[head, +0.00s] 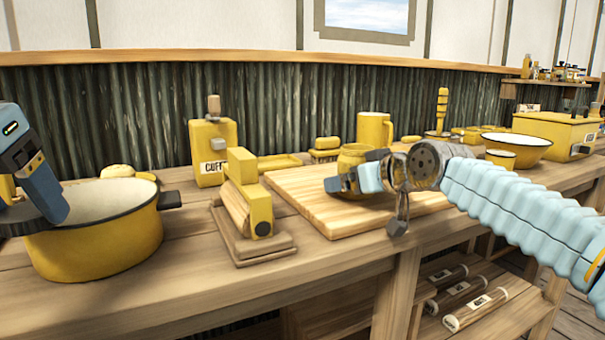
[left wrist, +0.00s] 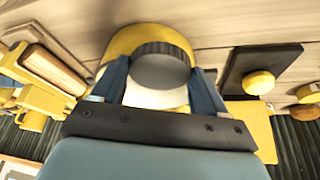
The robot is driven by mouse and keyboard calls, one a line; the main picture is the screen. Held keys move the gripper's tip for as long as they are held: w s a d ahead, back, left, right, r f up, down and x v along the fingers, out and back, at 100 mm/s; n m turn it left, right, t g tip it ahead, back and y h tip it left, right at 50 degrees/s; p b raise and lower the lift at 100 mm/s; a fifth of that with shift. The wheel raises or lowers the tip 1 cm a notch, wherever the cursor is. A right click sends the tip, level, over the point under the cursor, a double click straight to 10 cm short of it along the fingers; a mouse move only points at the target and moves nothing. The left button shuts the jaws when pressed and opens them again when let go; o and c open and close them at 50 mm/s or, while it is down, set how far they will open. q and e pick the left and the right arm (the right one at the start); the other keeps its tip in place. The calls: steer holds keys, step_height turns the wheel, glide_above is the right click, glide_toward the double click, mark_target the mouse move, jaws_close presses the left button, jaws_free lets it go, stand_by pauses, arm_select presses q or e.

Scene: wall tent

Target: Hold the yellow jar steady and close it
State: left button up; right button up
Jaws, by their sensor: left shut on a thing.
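The yellow jar (head: 355,155) stands on the wooden cutting board (head: 300,190) in the head view, with an open, uncovered mouth. My right gripper (head: 357,178) is at the jar, its fingers covering the lower front; whether they press on it is hidden. My left gripper (head: 45,195) is at the far left over the yellow pot, well apart from the jar. In the left wrist view my left gripper (left wrist: 162,85) is shut on a round grey lid (left wrist: 165,48) with a ridged rim.
The yellow pot (head: 95,250) with a pale inside stands below my left gripper. A yellow block-shaped device (head: 247,200) on a wooden base and a labelled yellow canister (head: 210,150) stand between pot and board. A yellow mug (head: 374,130) is behind the jar.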

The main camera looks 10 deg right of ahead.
steer(key=c, duration=1)
steer(key=shift+r, duration=0.15)
steer(key=shift+c, duration=0.2)
